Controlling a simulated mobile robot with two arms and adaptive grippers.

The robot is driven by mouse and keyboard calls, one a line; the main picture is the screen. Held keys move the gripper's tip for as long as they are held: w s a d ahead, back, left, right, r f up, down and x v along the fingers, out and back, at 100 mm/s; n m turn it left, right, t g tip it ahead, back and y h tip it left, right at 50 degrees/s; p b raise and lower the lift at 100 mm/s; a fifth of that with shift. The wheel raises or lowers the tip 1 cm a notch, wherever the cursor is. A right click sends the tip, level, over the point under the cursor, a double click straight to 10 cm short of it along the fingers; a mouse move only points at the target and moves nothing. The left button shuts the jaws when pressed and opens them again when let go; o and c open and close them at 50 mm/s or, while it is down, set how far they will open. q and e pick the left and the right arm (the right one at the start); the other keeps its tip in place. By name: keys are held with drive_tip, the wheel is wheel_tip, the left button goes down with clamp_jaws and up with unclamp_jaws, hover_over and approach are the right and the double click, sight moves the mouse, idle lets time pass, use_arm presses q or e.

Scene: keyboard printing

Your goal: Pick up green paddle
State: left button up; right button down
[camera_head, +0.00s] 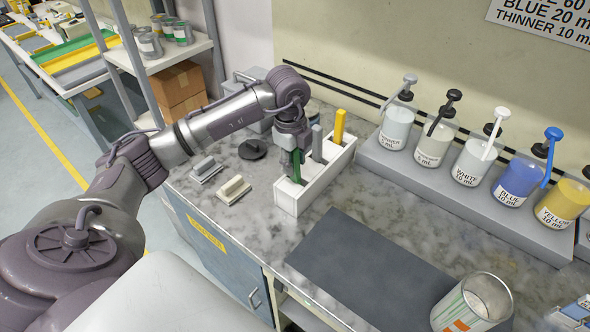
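The green paddle (296,169) stands upright in the left slot of a white holder (316,188) on the marbled counter. A grey paddle (317,143) and a yellow paddle (340,127) stand in the same holder to its right. My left gripper (291,150) reaches down from above at the green paddle's upper part and hides some of it. Its fingers are small and dark here, so I cannot tell whether they are closed on the paddle. My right gripper is not in view.
Labelled pump bottles (467,174) stand on a grey raised shelf behind and to the right. A dark mat (365,268) lies in front, with a metal can (474,303) at its right. Two small blocks (234,189) and a black disc (252,149) lie left of the holder.

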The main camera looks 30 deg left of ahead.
use_arm(q)
clamp_jaws()
drive_tip(key=shift+r, duration=0.1)
drive_tip(key=shift+r, duration=0.4)
wheel_tip(320, 180, up, 9)
drive_tip(key=b, duration=0.3)
wheel_tip(320, 180, up, 8)
drive_tip(key=p, duration=0.1)
